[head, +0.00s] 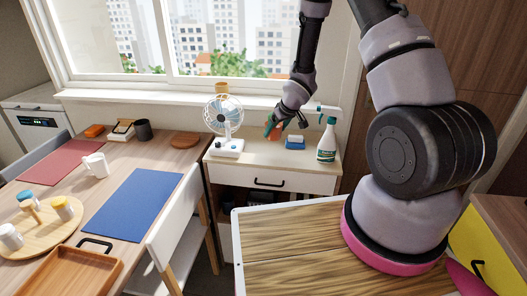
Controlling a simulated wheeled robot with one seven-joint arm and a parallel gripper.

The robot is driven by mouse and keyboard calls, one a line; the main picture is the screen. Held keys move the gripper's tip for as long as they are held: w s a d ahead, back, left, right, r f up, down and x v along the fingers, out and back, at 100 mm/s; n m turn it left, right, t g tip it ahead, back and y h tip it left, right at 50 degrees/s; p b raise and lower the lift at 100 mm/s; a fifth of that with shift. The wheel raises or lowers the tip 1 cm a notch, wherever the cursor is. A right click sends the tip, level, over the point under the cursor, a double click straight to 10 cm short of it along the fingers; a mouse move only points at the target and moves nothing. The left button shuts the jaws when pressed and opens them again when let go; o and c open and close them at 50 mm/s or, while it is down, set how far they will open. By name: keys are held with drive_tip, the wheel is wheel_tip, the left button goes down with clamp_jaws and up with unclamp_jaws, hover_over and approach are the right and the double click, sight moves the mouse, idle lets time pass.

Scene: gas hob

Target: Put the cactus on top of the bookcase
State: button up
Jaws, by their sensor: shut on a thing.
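My gripper (284,124) is above the back middle of the white bookcase (230,172), below the window. It is shut on a small orange and green thing (272,130), which looks like the cactus in its pot. The fingers partly hide it. It is at or just above the bookcase top; I cannot tell whether it touches. The bookcase has a drawer with a dark handle and an open shelf of dark items below.
On the bookcase top, a fan (226,122) stands left of my gripper, a blue-and-white block (295,142) and a spray bottle (327,142) right. An orange-tan pot (221,88) is on the windowsill. A table (110,172) with mats and dishes fills the left.

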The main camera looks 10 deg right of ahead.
wheel_tip(320, 180, down, 3)
drive_tip(key=shift+a+r, duration=0.15)
drive_tip(key=shift+f, duration=2.2)
drive_tip(key=shift+f, duration=0.15)
drive_tip(key=o, duration=1.4)
